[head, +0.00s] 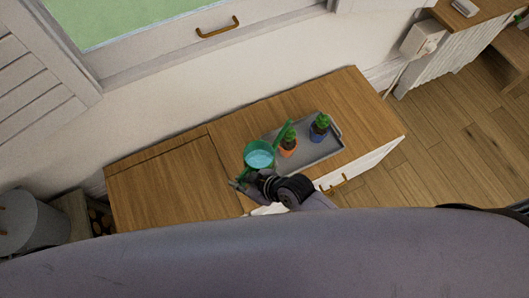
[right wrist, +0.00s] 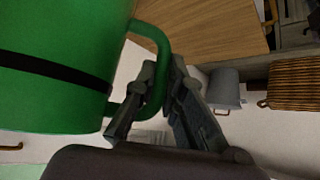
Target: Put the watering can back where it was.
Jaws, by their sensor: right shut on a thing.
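The green watering can (head: 259,154) shows from above in the head view, with pale blue water inside and its spout pointing up and right. It overlaps the left end of a grey tray (head: 325,154) on the wooden cabinet top. I cannot tell whether it touches the tray or hangs above it. My right gripper (head: 246,181) is at its near side. In the right wrist view the can's body (right wrist: 50,95) fills the left, and my right gripper (right wrist: 150,103) is shut on its handle (right wrist: 161,48). My left gripper is not in view.
The tray also bears a cactus in an orange pot (head: 288,150) close to the can's right and one in a blue pot (head: 318,135). The cabinet top (head: 165,185) is bare on the left. A grey bucket (head: 30,225) stands far left. A wall and window rise behind.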

